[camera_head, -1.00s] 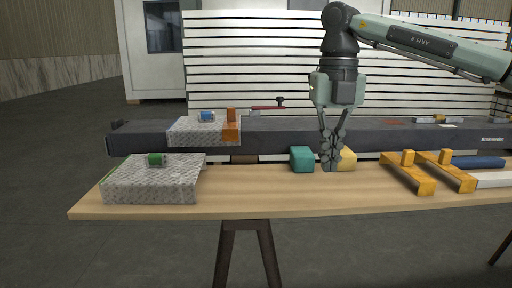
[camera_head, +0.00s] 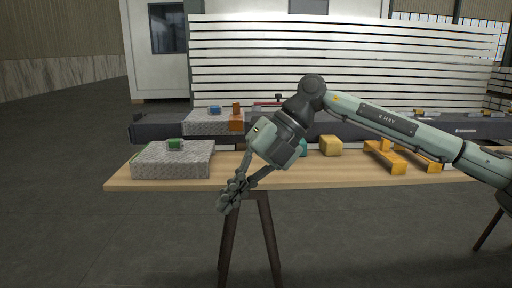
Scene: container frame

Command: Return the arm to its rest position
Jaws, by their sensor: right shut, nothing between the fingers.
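My right arm reaches in from the right side of the head view. Its gripper (camera_head: 231,195) points down and to the left, in front of the wooden table's (camera_head: 330,176) front edge. The fingers are shut with nothing between them. The wrist hides most of a teal block (camera_head: 303,147) on the table. A yellow block (camera_head: 331,146) stands just right of the teal one, apart from the gripper. My left gripper does not show.
A metal-plate box (camera_head: 172,163) with a green part (camera_head: 175,144) on it sits at the table's left end. Orange brackets (camera_head: 386,158) lie to the right. A dark beam (camera_head: 160,127) runs behind the table. The floor in front looks clear except for the trestle legs (camera_head: 268,240).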

